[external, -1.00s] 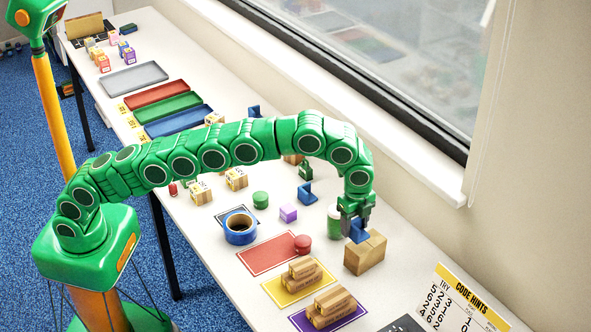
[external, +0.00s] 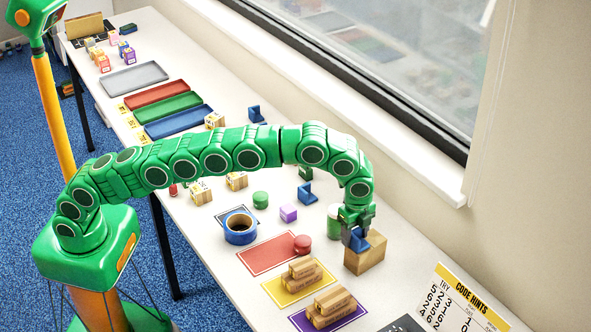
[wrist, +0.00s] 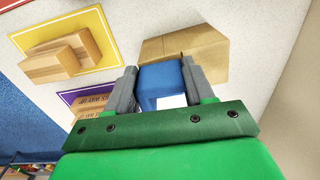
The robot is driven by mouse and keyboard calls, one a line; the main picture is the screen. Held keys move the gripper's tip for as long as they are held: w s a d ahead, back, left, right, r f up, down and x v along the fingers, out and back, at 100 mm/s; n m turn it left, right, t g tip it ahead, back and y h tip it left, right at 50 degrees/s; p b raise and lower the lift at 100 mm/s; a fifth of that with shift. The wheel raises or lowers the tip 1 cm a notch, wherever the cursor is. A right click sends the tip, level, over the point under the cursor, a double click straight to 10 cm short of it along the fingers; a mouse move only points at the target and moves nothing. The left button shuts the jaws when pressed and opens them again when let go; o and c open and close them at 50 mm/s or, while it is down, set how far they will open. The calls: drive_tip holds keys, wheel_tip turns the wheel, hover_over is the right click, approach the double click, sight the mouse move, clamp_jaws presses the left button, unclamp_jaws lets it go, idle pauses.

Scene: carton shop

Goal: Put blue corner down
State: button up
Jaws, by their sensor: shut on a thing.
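My gripper (external: 356,238) is shut on a blue corner piece (external: 362,246) at the near right part of the table. In the wrist view the blue corner (wrist: 160,79) sits between the two grey fingers (wrist: 160,85). The cardboard carton (external: 366,256) is right at the piece, below or just behind it; in the wrist view the carton (wrist: 200,48) lies beyond the fingertips. I cannot tell whether the blue corner touches it. Another blue corner (external: 305,194) stands on the table farther back, and one more (external: 256,113) stands near the window side.
A green cylinder with a white top (external: 334,225) stands close left of my gripper. A red mat (external: 262,256) and blue tape roll (external: 240,238) are left.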

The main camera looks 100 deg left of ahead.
sight(355, 230)
drive_tip(key=o, duration=1)
drive_tip(key=shift+r, duration=3.85)
drive_tip(key=shift+s+d+r, duration=0.25)
drive_tip(key=shift+s+r, duration=0.15)
drive_tip(key=shift+r, duration=0.05)
drive_tip(key=s+d+r+n, duration=0.2)
drive_tip(key=s+d+r, duration=0.15)
drive_tip(key=s, duration=0.55)
drive_tip(key=s+d+r+n+g, duration=0.15)
drive_tip(key=s+r, duration=0.35)
drive_tip(key=s, duration=0.5)
drive_tip(key=s+d+r+n+t, duration=0.1)
drive_tip(key=s+d+r, duration=0.25)
drive_tip(key=s, duration=0.55)
drive_tip(key=s+f+n, duration=0.1)
drive_tip(key=s+f, duration=0.1)
drive_tip(key=s, duration=1)
drive_tip(key=s+d+f+n+g, duration=0.1)
drive_tip(key=s+f+n, duration=0.1)
drive_tip(key=s, duration=1)
drive_tip(key=s+f+n, duration=0.1)
drive_tip(key=s+f, duration=0.2)
drive_tip(key=s, duration=0.9)
drive_tip(key=shift+s+d+n+g, duration=0.1)
drive_tip(key=shift+d+n+g, duration=0.15)
drive_tip(key=shift+d+n, duration=0.15)
